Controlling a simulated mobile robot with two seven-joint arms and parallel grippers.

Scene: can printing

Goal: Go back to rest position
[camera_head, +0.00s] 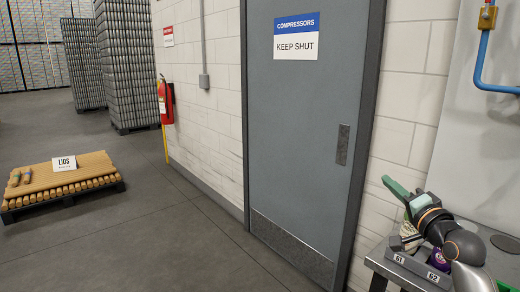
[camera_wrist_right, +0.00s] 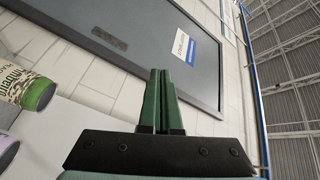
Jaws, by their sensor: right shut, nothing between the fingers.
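My right gripper (camera_head: 396,188) has green fingers and is raised above the grey metal table at the lower right of the head view. In the right wrist view its two fingers (camera_wrist_right: 161,98) are shut together with nothing between them, in front of the grey door. A can with a green band (camera_wrist_right: 38,93) is at the left of the wrist view, apart from the fingers. My left gripper is in neither view.
The table holds a grey rack (camera_head: 417,267) labelled 61 and 62, with cans in it partly hidden by my arm. A grey door (camera_head: 312,130) marked KEEP SHUT, a red extinguisher (camera_head: 166,103) and a pallet of lids (camera_head: 62,183) stand beyond. The floor between is clear.

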